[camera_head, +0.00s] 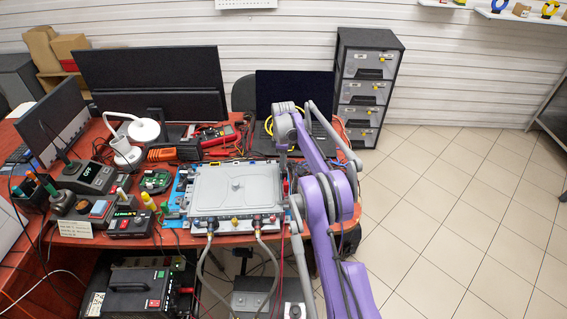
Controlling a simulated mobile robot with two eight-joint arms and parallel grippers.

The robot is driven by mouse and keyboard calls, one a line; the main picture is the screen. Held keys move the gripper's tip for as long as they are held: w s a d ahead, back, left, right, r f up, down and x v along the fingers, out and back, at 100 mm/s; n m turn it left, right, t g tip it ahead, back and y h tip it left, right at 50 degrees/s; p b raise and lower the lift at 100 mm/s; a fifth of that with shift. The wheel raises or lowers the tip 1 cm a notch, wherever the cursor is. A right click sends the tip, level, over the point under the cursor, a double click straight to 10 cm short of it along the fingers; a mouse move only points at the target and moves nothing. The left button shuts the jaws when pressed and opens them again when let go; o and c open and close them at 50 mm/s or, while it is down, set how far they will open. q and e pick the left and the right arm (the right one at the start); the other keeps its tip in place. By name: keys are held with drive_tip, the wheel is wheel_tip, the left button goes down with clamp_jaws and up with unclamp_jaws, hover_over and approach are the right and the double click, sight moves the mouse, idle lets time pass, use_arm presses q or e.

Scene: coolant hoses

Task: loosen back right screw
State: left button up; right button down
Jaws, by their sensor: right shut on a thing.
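A grey metal unit with a flat, raised lid (222,187) sits on a blue base on the red-orange table. Two grey coolant hoses (204,262) hang from fittings on its front edge. My purple right arm comes in from the lower right and bends down at the unit's back right corner. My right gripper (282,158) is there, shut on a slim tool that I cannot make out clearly. The back right screw is hidden behind the gripper and arm. My left gripper is not in view.
Monitors, a white lamp (144,130), a green circuit board (155,181) and control boxes crowd the table's left side. A red multimeter (217,136) and a laptop (293,90) stand behind the unit. A drawer cabinet (365,85) stands back right; the tiled floor right is clear.

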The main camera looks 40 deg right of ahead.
drive_tip(key=c, duration=0.7)
unclamp_jaws()
drive_tip(key=shift+r, duration=0.15)
wheel_tip(320, 180, up, 11)
drive_tip(key=shift+f+p, duration=0.2)
drive_tip(key=shift+p, duration=0.2)
drive_tip(key=s+a+r+m+t, duration=0.1)
drive_tip(key=s+a+r, duration=0.25)
drive_tip(key=a, duration=0.35)
drive_tip(key=s+a+r+m+t, duration=0.1)
drive_tip(key=s+a+r+m, duration=0.1)
drive_tip(key=s+a, duration=0.4)
drive_tip(key=s+a+r+m+t, duration=0.1)
drive_tip(key=s+a+r, duration=0.2)
drive_tip(key=a, duration=0.5)
drive_tip(key=s+a+f+m+t, duration=0.1)
drive_tip(key=s+a+f, duration=0.2)
drive_tip(key=s, duration=0.4)
drive_tip(key=s+a+f+m, duration=0.2)
drive_tip(key=s+a+f, duration=0.1)
drive_tip(key=s, duration=0.4)
drive_tip(key=s+a+f+m+t, duration=0.1)
drive_tip(key=s+a+f, duration=0.2)
drive_tip(key=s, duration=0.3)
drive_tip(key=shift+s+a+f+t, duration=0.3)
drive_tip(key=shift+s+a, duration=0.1)
drive_tip(key=shift+a, duration=0.25)
